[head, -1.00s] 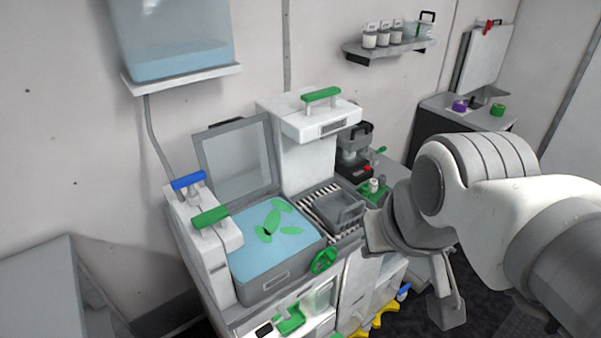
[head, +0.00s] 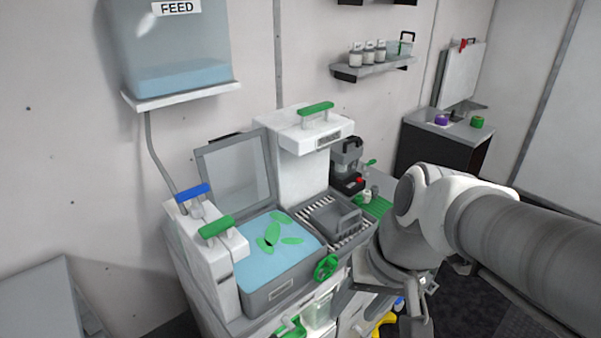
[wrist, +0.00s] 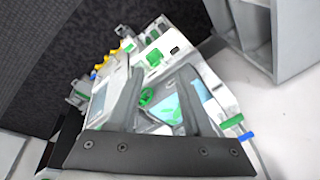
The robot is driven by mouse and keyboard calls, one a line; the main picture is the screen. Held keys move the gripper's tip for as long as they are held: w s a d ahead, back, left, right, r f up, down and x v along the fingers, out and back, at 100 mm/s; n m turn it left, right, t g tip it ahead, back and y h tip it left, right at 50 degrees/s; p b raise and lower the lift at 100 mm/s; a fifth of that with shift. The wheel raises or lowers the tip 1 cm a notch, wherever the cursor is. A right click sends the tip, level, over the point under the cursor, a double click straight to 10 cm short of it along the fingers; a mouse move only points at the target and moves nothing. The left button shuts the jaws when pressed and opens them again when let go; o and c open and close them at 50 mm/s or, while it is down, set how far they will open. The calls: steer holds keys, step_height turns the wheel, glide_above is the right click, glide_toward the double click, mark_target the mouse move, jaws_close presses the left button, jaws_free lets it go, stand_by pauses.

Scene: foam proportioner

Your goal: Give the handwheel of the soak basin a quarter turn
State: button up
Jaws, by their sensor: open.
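The soak basin (head: 272,292) is a grey tub of blue water with green leaf-shaped pieces in it and a raised clear lid. Its green handwheel (head: 326,267) is on the front right corner. In the wrist view the handwheel (wrist: 146,97) appears between my fingers, nearer the left one, with the basin water (wrist: 166,108) beside it. My gripper (wrist: 160,75) is open and empty. In the head view its grey fingers are to the right of and below the handwheel, partly hidden by my arm. I see no contact with the wheel.
Left of the basin stands a white unit with a blue handle (head: 193,191) and a green handle (head: 215,227). A grey basket (head: 335,215) sits right of the basin. A white column with a green handle (head: 316,108) rises behind. Yellow parts (head: 384,322) are low at front.

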step_height(320, 180, down, 5)
steer(key=s+a+m+g+y+b, duration=0.1)
steer(key=a+m+g+y, duration=0.1)
steer(key=g, duration=0.1)
steer(key=m+t+y+b, duration=0.6)
steer(key=m+t, duration=1)
steer(key=m, duration=0.9)
glide_toward(336, 265)
steer(key=p+x, duration=0.1)
steer(key=x, duration=0.8)
steer(key=shift+w+a+f+p, duration=0.1)
steer(key=shift+w+f+p, duration=0.05)
steer(key=shift+w+p, duration=0.25)
steer(key=shift+s, duration=0.1)
jaws_close()
